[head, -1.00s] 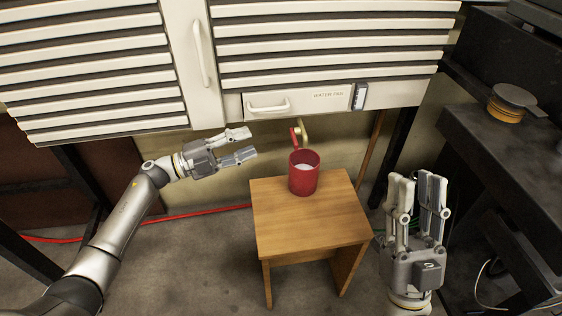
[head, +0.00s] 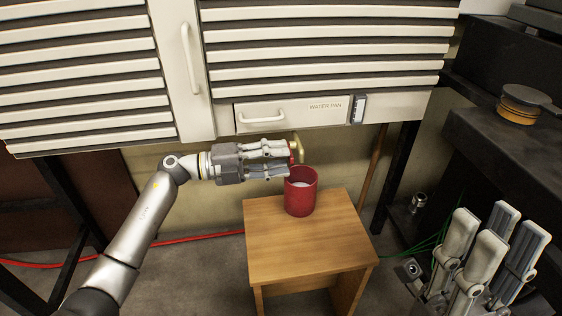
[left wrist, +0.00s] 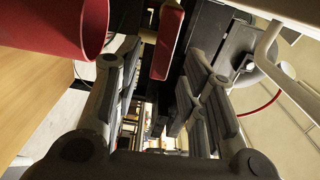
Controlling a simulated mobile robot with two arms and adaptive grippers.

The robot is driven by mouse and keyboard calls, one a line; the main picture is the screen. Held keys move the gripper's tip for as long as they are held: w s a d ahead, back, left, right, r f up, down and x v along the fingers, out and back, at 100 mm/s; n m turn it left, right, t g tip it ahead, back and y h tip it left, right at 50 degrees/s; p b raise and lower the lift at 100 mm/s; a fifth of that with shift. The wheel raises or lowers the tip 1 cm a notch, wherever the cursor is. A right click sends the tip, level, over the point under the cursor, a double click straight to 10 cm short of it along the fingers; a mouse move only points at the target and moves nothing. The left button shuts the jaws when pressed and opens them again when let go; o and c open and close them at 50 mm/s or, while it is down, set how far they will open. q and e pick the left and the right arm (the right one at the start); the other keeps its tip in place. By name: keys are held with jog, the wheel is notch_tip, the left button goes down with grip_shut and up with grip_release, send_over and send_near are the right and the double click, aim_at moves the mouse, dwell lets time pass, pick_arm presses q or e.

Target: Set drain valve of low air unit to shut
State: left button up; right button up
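The drain valve under the low unit has a brass body (head: 299,147) and a red lever (head: 293,157), partly hidden by my left gripper's fingertips in the head view. In the left wrist view the red lever (left wrist: 167,45) shows ahead, between the two finger sides, with gaps on both sides. My left gripper (head: 288,160) is open and level, with its tips at the lever. It also shows open in the left wrist view (left wrist: 158,75). My right gripper (head: 488,238) is open and empty at the lower right, away from the valve.
A red mug (head: 301,196) with pale contents stands on a wooden stool (head: 309,245) just below the left fingertips; it also shows in the left wrist view (left wrist: 85,25). The water pan drawer (head: 305,113) is just above. A dark bench (head: 500,150) stands at right.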

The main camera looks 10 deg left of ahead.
pick_arm(q)
jog(key=shift+w+d, duration=0.2)
jog(key=shift+d, duration=0.35)
grip_shut()
jog(key=shift+r, duration=0.1)
